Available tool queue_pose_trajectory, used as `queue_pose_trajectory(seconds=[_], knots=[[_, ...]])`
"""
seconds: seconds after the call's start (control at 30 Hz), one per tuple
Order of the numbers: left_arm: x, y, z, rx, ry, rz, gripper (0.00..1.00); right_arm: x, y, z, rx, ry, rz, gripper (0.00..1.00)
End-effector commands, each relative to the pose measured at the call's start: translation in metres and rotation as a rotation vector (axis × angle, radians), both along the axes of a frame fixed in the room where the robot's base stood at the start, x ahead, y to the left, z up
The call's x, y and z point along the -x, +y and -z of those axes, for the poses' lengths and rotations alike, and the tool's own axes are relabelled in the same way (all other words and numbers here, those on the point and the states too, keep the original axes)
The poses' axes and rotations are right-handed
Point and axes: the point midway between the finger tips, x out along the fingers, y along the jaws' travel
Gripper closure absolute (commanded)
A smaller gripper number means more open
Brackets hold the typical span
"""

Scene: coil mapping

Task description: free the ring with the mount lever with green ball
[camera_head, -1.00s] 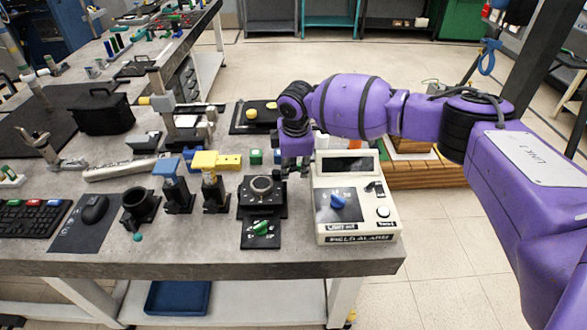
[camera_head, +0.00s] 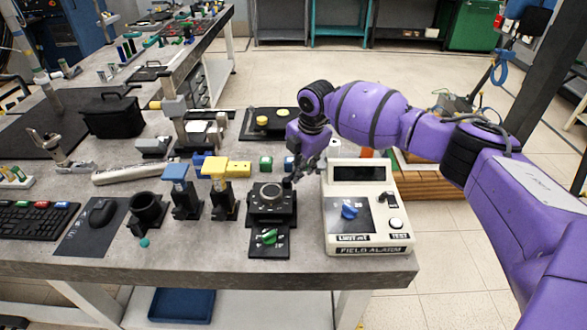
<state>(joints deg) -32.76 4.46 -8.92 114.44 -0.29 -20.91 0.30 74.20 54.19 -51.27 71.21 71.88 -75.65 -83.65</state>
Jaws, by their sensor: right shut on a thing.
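A round metal ring (camera_head: 270,191) sits on top of a square black mount (camera_head: 271,208) near the table's front middle. A green knob (camera_head: 269,237) is on the black plate in front of it. A small teal-green ball (camera_head: 144,242) shows at the front foot of a black cup-shaped holder (camera_head: 147,210) farther left. I cannot tell for certain which of these belongs to the mount lever. My right gripper (camera_head: 296,174) is just behind and right of the ring, tilted, fingers low. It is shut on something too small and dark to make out. My left gripper is not in view.
A white field alarm box (camera_head: 367,238) with a blue knob stands close right of the mount and gripper. Blue-topped (camera_head: 175,172) and yellow-topped (camera_head: 216,168) stands are on the left. A black mat (camera_head: 255,124) lies behind. The table's front edge is near.

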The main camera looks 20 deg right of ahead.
Motion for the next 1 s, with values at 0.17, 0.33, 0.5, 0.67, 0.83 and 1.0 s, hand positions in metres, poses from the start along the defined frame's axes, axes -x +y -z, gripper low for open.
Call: queue_pose_trajectory(seconds=[0.17,0.33,0.5,0.67,0.83,1.0], knots=[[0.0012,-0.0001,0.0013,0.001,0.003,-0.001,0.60,0.0021,-0.0042,0.0008,0.002,0.004,-0.010,1.00],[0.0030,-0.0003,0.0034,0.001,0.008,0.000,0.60,0.0023,-0.0042,0.0010,0.001,0.004,-0.011,1.00],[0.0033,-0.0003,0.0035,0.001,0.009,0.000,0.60,0.0023,-0.0041,0.0011,0.001,0.004,-0.011,0.82],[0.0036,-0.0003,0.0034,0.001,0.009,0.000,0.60,0.0020,-0.0041,0.0010,0.000,0.003,-0.010,0.66],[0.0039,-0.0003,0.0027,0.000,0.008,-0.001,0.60,0.0016,-0.0040,0.0006,0.001,0.002,-0.010,0.66],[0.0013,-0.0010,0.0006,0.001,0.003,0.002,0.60,0.0017,-0.0043,-0.0033,0.000,0.000,-0.009,0.66]])
